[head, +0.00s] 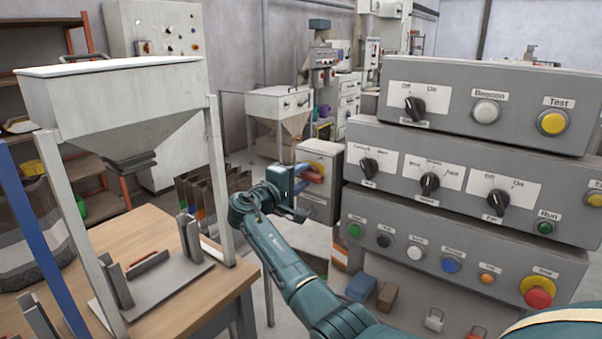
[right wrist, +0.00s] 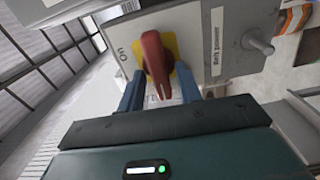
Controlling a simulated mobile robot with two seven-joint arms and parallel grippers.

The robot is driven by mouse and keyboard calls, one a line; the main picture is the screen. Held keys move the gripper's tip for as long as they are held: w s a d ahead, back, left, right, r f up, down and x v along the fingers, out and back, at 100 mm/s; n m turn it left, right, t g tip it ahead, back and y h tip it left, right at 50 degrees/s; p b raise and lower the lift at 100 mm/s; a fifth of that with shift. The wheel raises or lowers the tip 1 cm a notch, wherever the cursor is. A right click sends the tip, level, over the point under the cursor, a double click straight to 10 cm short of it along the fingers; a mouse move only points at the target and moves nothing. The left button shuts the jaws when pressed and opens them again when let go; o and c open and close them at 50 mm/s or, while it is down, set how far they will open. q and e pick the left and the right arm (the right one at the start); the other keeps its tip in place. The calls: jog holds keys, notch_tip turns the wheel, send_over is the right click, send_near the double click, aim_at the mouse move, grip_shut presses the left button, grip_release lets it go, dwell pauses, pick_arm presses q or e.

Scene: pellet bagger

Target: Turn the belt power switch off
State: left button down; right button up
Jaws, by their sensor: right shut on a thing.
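The belt power switch is a red handle (right wrist: 155,55) on a yellow plate (right wrist: 172,28), on the face of a grey box (right wrist: 122,20). In the right wrist view an "On" label is left of the handle and a "Belt power" label is right of it. In the head view the red handle (head: 316,167) shows partly, on the small grey box (head: 321,150) left of the big panels. My right gripper (head: 303,178) is at the box, its blue fingers (right wrist: 160,86) shut on the red handle, one on each side. My left gripper is out of view.
Stacked control panels (head: 440,165) with knobs and buttons stand close to the right of my right arm. A wooden table (head: 190,300) with a hopper (head: 120,95) over it stands at the left. A metal knob (right wrist: 258,42) sticks out beside the switch.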

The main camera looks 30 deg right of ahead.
jog(key=shift+n, duration=0.3)
jog(key=o, duration=0.6)
jog(key=shift+w+a, duration=0.1)
jog(key=b+v, duration=0.2)
jog(key=v, duration=1.1)
jog(key=shift+a, duration=0.1)
